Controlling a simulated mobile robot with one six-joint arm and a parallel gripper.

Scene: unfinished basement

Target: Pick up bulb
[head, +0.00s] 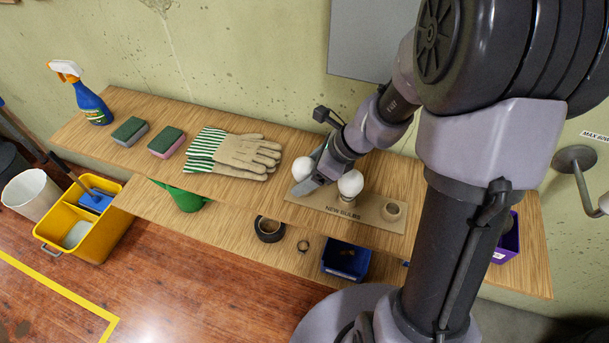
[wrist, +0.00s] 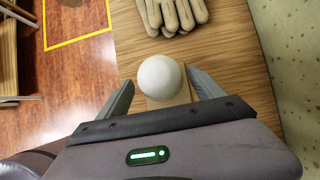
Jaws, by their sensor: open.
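A white round bulb (head: 303,168) stands at the left end of a cardboard strip (head: 372,221) printed "NEW BULBS" on the wooden shelf. My gripper (head: 309,173) is open and low over the strip, at the left bulb. In the wrist view a bulb (wrist: 160,78) lies in the gap of my open gripper (wrist: 163,87), with a finger on each side. Contact with the fingers is not visible. The bulb's base is hidden.
Work gloves (head: 236,154), two sponges (head: 130,131) and a spray bottle (head: 90,102) lie or stand left on the shelf. A lower shelf (head: 215,222) holds a tape roll (head: 269,229) and a blue bin (head: 346,261). The wall (head: 250,50) is close behind.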

